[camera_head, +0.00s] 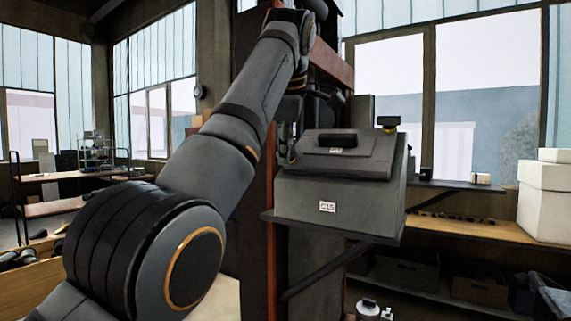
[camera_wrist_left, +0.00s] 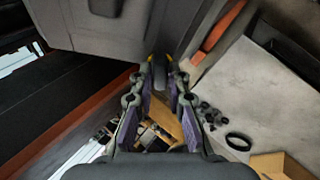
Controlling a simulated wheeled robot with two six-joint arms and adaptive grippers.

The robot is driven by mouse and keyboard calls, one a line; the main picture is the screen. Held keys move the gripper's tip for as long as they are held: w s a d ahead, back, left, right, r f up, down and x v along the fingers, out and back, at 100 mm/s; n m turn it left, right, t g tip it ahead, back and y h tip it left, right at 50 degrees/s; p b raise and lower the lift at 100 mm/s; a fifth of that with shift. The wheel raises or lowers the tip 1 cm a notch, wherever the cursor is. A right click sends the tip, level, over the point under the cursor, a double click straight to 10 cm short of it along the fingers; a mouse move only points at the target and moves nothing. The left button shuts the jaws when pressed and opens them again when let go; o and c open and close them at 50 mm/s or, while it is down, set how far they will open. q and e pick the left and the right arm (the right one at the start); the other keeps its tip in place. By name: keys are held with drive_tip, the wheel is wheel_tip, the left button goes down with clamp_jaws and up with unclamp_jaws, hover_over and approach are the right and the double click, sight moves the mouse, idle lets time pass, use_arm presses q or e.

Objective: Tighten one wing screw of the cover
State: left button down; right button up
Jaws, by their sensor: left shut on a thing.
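The grey box (camera_head: 325,200) labelled C15 stands on a small shelf, its grey cover (camera_head: 350,155) closed on top with a black handle. One wing screw (camera_head: 388,122), dark with a yellow part, stands at the cover's back right corner. My left gripper (camera_head: 287,150) is at the box's left side, partly hidden by my arm. In the left wrist view, its fingers (camera_wrist_left: 160,92) are shut on a dark wing screw with yellow (camera_wrist_left: 160,67) at the edge of the grey cover (camera_wrist_left: 105,30). How far the screw is turned in cannot be told. My right gripper is not in view.
The shelf (camera_head: 335,230) under the box is narrow, with a post on its left. A wooden bench (camera_head: 470,225) with small parts and white boxes (camera_head: 545,200) is at the right. A cart (camera_head: 75,190) stands far left.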

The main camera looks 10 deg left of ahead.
use_arm(q)
drive_tip(key=shift+f, duration=0.1)
drive_tip(key=m+b, duration=0.1)
drive_tip(key=m, duration=0.1)
drive_tip(key=m+t+b, duration=0.1)
drive_tip(key=m+b, duration=0.1)
drive_tip(key=shift+f+b, duration=0.3)
drive_tip(key=shift+f, duration=0.05)
drive_tip(key=shift+r+m, duration=0.15)
drive_tip(key=shift+m, duration=0.15)
drive_tip(key=shift+r, duration=0.1)
